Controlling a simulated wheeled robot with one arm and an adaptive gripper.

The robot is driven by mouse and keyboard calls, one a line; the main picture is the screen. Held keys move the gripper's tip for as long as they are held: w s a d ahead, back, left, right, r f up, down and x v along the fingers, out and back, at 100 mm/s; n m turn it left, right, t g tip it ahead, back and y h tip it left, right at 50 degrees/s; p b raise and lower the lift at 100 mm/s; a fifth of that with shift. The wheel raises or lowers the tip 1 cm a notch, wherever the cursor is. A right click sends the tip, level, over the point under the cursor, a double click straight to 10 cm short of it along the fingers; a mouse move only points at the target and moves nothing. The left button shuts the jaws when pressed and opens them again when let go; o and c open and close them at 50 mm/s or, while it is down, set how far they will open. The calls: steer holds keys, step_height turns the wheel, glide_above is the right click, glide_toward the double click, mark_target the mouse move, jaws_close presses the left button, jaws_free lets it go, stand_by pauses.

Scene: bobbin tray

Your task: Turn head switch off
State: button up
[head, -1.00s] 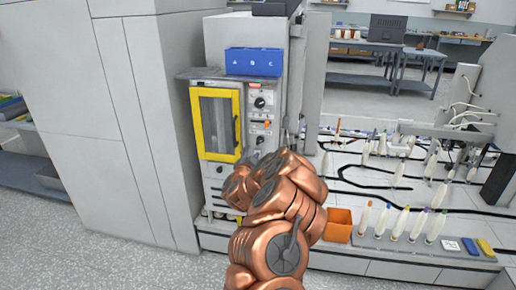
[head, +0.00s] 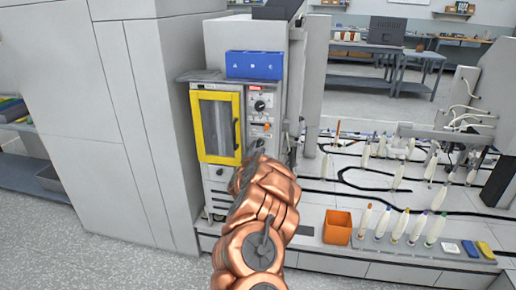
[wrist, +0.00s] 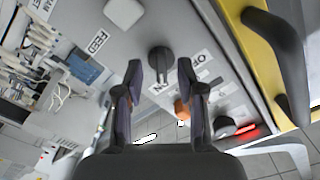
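A dark rotary switch (wrist: 161,62) sits on the grey machine panel in the wrist view. An OFF label (wrist: 205,56) is to its right and an ON label (wrist: 160,88) below it. The switch's pale pointer mark faces down, toward the ON label. My gripper (wrist: 161,76) is open, with one finger either side of the switch in the picture; I cannot tell whether they touch it. In the head view my gripper (head: 257,152) is in front of the panel's lower part and hides this switch.
A yellow-framed door (head: 238,128) with a dark handle is left of the panel. An upper knob (head: 260,105) and an orange switch (wrist: 182,110) are close by. A blue box (head: 254,65) is on top. An orange bin (head: 338,227) and several bobbins stand right.

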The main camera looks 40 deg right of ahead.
steer(key=shift+w+d, duration=0.4)
steer(key=shift+d, duration=0.1)
jaws_close()
stand_by(0.3)
